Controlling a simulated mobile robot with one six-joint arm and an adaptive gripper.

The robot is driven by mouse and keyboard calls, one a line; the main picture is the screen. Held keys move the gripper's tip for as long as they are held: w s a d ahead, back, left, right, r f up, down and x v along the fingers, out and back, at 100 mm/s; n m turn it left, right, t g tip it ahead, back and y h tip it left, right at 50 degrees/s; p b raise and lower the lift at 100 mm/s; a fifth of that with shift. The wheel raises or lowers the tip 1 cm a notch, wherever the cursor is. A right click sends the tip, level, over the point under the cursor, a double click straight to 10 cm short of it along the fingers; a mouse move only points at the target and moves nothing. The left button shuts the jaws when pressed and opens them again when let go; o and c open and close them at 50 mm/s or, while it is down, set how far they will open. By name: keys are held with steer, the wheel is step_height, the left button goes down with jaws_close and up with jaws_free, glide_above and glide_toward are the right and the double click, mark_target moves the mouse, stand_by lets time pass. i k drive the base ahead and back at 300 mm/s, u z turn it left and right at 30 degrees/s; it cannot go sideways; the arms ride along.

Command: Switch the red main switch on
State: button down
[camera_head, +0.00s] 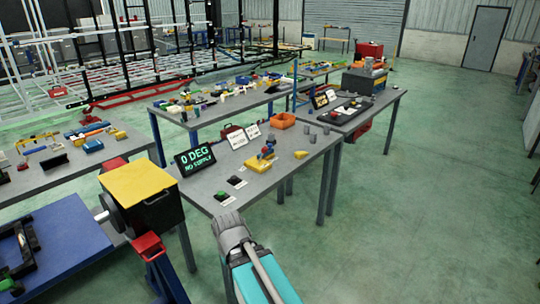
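A yellow block with small red and blue parts (265,156) stands on the grey middle table. A red part shows on its top, but it is too small to tell whether this is the red main switch or how it is set. A black display (195,160) left of it reads "0 DEG NO SUPPLY" in green. My arm, teal with a grey end, reaches in from the bottom edge in front of the table. No gripper fingers show.
White sign cards (238,139), an orange tray (283,121), grey cylinders and small dark items share the middle table (216,205). A machine with a yellow-topped black box (140,184) stands close at left. Green floor (430,210) is clear at right.

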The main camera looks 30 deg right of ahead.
mark_target(264, 150)
steer(key=u, duration=0.05)
steer(key=i, duration=1)
steer(key=z, duration=0.05)
